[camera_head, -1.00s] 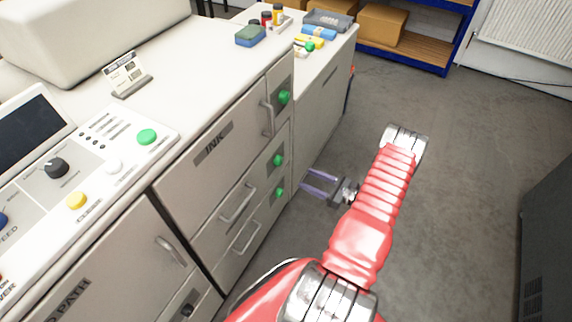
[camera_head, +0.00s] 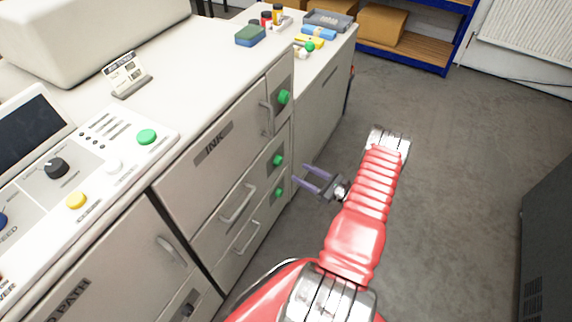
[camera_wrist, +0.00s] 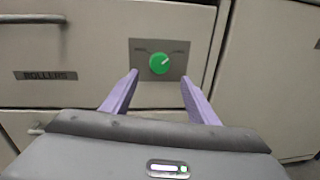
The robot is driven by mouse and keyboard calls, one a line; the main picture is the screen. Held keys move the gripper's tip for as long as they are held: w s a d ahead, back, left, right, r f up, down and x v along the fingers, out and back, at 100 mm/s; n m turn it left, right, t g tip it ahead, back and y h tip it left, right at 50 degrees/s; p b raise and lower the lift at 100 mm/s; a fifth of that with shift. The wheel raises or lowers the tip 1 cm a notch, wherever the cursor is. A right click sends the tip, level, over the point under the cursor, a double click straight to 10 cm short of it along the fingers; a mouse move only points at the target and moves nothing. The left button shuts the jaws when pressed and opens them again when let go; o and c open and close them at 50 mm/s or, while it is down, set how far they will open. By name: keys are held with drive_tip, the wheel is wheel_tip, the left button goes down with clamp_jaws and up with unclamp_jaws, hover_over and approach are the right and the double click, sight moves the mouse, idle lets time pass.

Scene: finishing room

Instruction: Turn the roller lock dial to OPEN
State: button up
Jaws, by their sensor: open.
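The roller lock dial (camera_wrist: 159,63) is a round green knob on a grey plate (camera_wrist: 178,47), on a drawer labelled ROLLERS (camera_wrist: 46,76) in the wrist view. Its pale pointer mark slants to the upper right; the small words on the plate are too blurred to read. In the head view, green dials show on the middle drawer (camera_head: 277,160) and the lower drawer (camera_head: 278,192); I cannot tell surely which is the roller one. My gripper (camera_head: 300,175) is open and empty, apart from the cabinet front. Its purple fingers (camera_wrist: 159,76) flank the dial from below in the wrist view.
Drawer handles (camera_head: 237,204) stick out left of the dials. Another green dial (camera_head: 284,97) sits higher up beside the INK panel (camera_head: 213,143). The counter carries a sponge (camera_head: 250,36) and bottles. The grey floor (camera_head: 450,180) right of my arm is clear.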

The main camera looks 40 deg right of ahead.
sight(281, 162)
drive_tip(key=x, duration=0.9)
drive_tip(key=shift+w, duration=0.15)
drive_tip(key=c, duration=1)
drive_tip(key=shift+c, duration=0.2)
